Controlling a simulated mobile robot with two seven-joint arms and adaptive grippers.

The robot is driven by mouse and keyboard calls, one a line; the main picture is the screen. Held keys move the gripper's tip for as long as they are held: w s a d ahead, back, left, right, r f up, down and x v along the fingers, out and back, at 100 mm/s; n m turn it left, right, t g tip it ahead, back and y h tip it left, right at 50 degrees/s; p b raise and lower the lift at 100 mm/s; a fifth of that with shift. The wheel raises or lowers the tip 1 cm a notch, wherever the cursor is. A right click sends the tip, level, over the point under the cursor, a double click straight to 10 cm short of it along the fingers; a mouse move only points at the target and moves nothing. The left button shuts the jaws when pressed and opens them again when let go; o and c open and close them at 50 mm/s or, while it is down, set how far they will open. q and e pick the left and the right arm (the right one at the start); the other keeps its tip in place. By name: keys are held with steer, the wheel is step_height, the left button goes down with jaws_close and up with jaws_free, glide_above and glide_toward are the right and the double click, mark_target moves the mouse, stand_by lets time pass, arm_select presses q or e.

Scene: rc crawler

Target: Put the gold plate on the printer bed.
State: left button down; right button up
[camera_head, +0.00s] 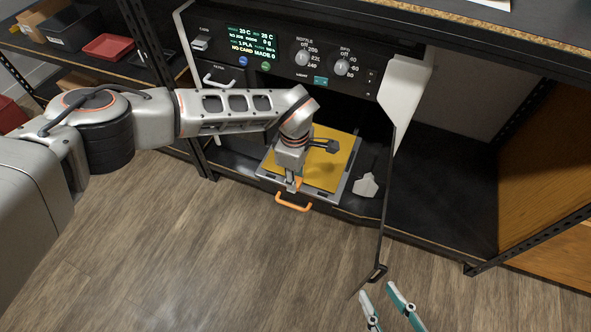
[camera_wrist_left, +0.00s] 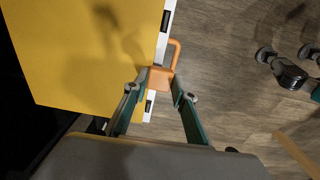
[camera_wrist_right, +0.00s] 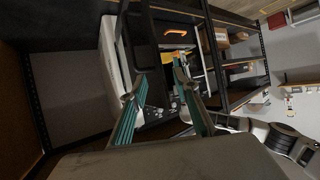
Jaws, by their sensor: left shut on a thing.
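The gold plate (camera_head: 325,165) lies flat over the grey printer bed (camera_head: 345,188), which is slid forward out of the open printer. The bed's rim shows along the right and front sides. An orange loop handle (camera_head: 293,203) sticks out at the front. My left gripper (camera_head: 292,186) points down at the front edge, shut on a small orange tab (camera_wrist_left: 160,78) that appears to belong to the plate. The fingers partly hide where tab and handle meet. Whether the plate rests fully on the bed I cannot tell. My right gripper (camera_wrist_right: 150,82) is open and empty, away from the printer.
The printer's open door (camera_head: 384,220) stands at the right of the bed. A light grey scraper-like tool (camera_head: 366,184) lies on the shelf right of the bed. A red tray (camera_head: 108,46) is on the left shelf. The wooden floor in front is clear.

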arm_select(q)
steer(key=shift+f, duration=0.3)
steer(key=shift+w+r, duration=0.1)
arm_select(e)
steer(key=shift+w+a+r, duration=0.1)
steer(key=shift+a+r, duration=0.05)
steer(key=shift+r, duration=0.2)
arm_select(q)
steer(key=shift+f, duration=0.55)
arm_select(e)
steer(key=shift+f, duration=0.35)
arm_select(q)
steer(key=c, duration=1.6)
jaws_free()
